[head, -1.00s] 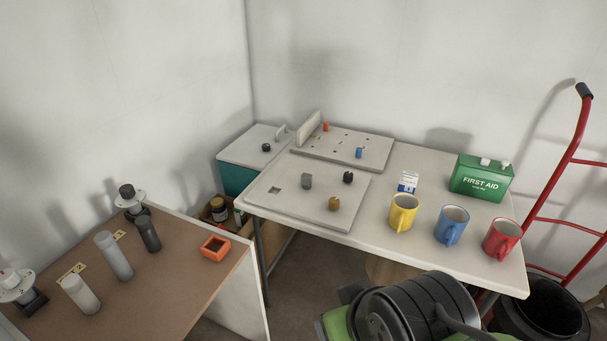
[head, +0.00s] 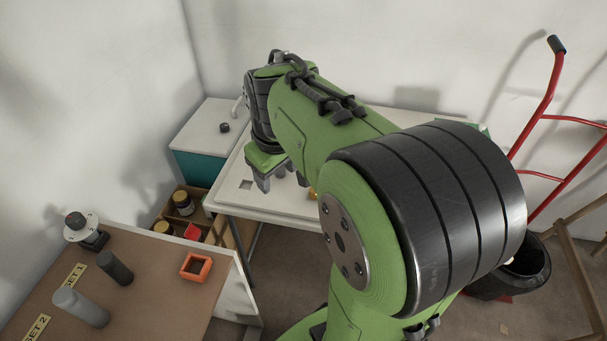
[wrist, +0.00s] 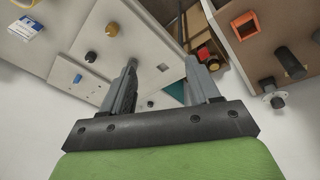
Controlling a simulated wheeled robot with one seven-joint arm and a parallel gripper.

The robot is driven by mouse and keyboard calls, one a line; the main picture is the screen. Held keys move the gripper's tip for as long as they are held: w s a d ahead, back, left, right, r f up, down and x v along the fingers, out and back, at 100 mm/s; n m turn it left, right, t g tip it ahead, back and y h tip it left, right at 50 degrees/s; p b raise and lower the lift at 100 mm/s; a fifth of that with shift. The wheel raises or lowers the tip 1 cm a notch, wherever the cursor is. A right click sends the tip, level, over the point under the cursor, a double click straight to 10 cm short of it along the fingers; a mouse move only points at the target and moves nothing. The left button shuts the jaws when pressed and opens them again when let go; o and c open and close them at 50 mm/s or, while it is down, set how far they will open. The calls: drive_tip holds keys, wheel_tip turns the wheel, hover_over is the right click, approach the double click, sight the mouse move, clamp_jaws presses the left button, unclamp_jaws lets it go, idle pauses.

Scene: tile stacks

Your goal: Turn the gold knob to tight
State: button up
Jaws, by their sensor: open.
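The gold knob (wrist: 110,29) stands on the white panel in the wrist view, to the upper left of my fingers. In the head view only a sliver of the gold knob (head: 312,193) shows beside my arm. My gripper (wrist: 162,62) is open and empty, fingers spread above the panel, apart from the gold knob. In the head view my gripper (head: 280,180) hangs over the panel's left part, left of the gold knob. A black knob (wrist: 91,56) sits near the gold one. The knob's markings are too small to read.
The white panel has a square hole (wrist: 163,67). A blue peg (wrist: 77,77) stands on another board. A blue-and-white box (wrist: 25,27) is at the upper left. An orange square holder (head: 197,266) is on the brown table. My arm hides much of the white table.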

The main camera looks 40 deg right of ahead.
drive_tip(key=w+d+f+n+g+y+p, duration=0.1)
drive_tip(key=w+d+f+p, duration=0.25)
drive_tip(key=d, duration=0.45)
drive_tip(key=w+d+f+g+p, duration=0.2)
drive_tip(key=w+d+f, duration=0.15)
drive_tip(key=d, duration=0.55)
drive_tip(key=f+b, duration=0.1)
drive_tip(key=f, duration=0.4)
drive_tip(key=f+b, duration=0.1)
drive_tip(key=f, duration=0.4)
drive_tip(key=f+b, duration=0.2)
drive_tip(key=f, duration=0.4)
drive_tip(key=shift+s+a+f, duration=0.1)
drive_tip(key=shift+a, duration=0.2)
drive_tip(key=c, duration=1.1)
drive_tip(key=shift+o, duration=0.2)
